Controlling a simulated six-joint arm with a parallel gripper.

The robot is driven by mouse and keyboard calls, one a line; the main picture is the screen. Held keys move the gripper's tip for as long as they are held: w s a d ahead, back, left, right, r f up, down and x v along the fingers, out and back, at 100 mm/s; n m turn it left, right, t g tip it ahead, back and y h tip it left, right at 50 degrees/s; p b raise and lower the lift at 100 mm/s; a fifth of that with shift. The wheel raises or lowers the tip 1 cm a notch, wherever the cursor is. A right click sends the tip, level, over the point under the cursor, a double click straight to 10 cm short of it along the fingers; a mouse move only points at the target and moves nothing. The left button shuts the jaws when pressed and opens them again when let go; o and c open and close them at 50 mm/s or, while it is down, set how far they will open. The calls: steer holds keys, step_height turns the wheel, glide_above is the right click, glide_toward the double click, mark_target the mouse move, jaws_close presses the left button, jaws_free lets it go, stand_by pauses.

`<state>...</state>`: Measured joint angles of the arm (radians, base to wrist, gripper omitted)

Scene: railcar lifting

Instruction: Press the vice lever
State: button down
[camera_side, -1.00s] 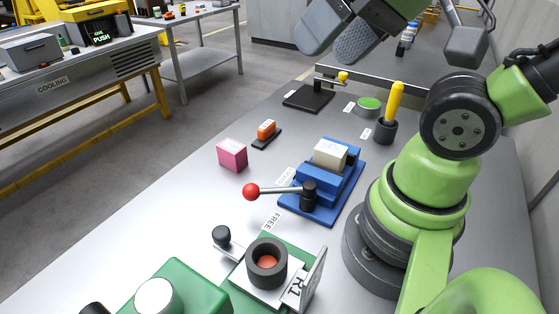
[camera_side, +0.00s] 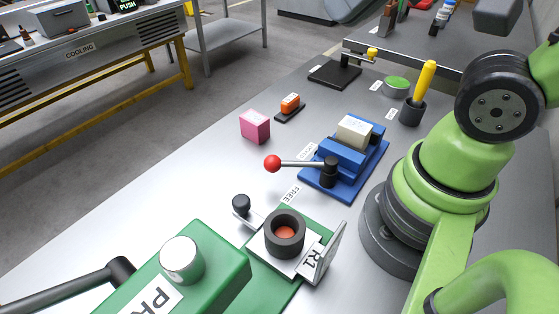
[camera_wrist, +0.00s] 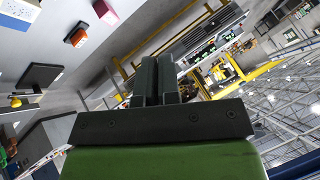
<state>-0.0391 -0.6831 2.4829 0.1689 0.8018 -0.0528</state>
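The blue vice (camera_side: 341,155) sits on the bench in the side view, with a pale block (camera_side: 354,131) in its jaws. Its lever is a metal rod from a black pivot (camera_side: 331,171) to a red ball knob (camera_side: 272,163), pointing left in the picture. My gripper shows in the wrist view (camera_wrist: 157,70), its two dark fingers together with nothing visible between them. It is away from the lever. The side view shows at most a grey piece of it at the top edge.
A pink cube (camera_side: 255,126) and an orange piece on a black base (camera_side: 290,104) lie left of the vice. A green press (camera_side: 215,260) and a black cup fixture (camera_side: 285,232) stand in front. A yellow-handled tool (camera_side: 428,76) stands upright behind. The bench's left side is clear.

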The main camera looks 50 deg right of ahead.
mark_target(299, 165)
steer(key=w+a+f+m+t, duration=0.2)
steer(key=w+a+m, duration=0.3)
steer(key=w, duration=0.7)
steer(key=s+f+m+g+h, duration=0.1)
steer(key=s+f+g+h, duration=0.2)
steer(key=f, duration=0.3)
steer(key=s+a+f+m+g+h, duration=0.1)
steer(key=s+f+g+h, duration=0.2)
steer(key=f, duration=0.4)
steer(key=shift+f+g, duration=0.3)
steer(key=shift+g, duration=0.6)
steer(key=shift+f, duration=0.1)
steer(key=shift+x, duration=4.9)
steer(key=shift+w, duration=0.15)
